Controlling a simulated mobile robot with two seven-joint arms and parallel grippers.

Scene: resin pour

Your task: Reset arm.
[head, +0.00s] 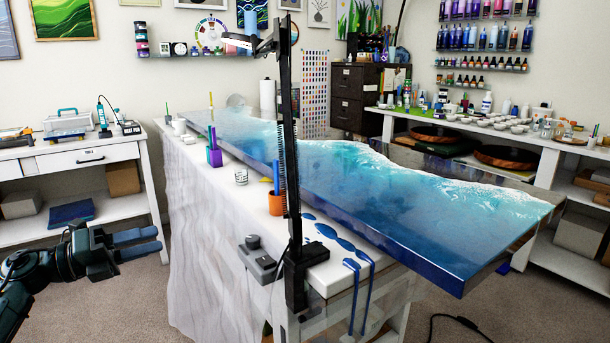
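My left gripper (158,240) is at the lower left of the head view, over the carpet between the white side bench and the draped table. Its two blue-grey fingers point right and lie close together with a thin dark line between them. I cannot tell whether they touch. Nothing shows between or below them. It is apart from the table. My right arm and gripper do not show. A long table (200,215) with a pale draped side carries a glossy blue resin slab (400,210) with white wave patterns.
A tall black post (290,130) with an arm stands at the table's near end. Beside it are an orange cup (276,203), a grey control box (257,262) and blue drips (352,300). A side bench (75,160) stands left. Carpet (130,310) is clear between.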

